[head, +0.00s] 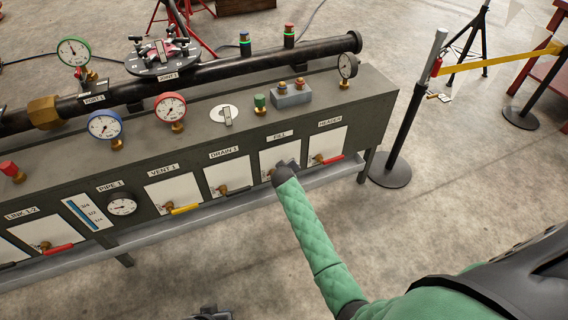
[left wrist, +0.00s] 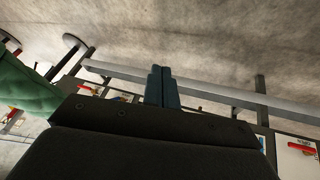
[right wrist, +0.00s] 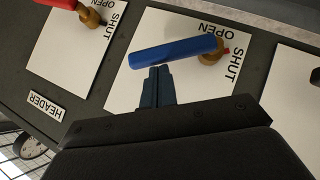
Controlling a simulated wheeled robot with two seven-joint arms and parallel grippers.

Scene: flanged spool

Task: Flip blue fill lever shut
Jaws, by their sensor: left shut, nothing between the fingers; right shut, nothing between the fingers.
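The blue fill lever (right wrist: 170,52) extends from a brass pivot (right wrist: 211,50) on a white plate marked OPEN and SHUT in the right wrist view. It points left there, tilted slightly. In the head view the FILL plate (head: 282,152) shows, but my right gripper (head: 284,166) covers most of the lever. My right gripper is shut and empty, its fingertips (right wrist: 158,72) right at the lever's lower edge in the right wrist view; I cannot tell whether they touch. My left gripper (left wrist: 162,86) is shut and empty, away from the lever, below the bench front.
The red HEADER lever (head: 330,160) is just right of FILL, the DRAIN 1 plate (head: 229,174) just left. A grey rail (head: 210,205) runs along the bench's lower front. A black post (head: 405,115) stands off the bench's right end. Floor in front is clear.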

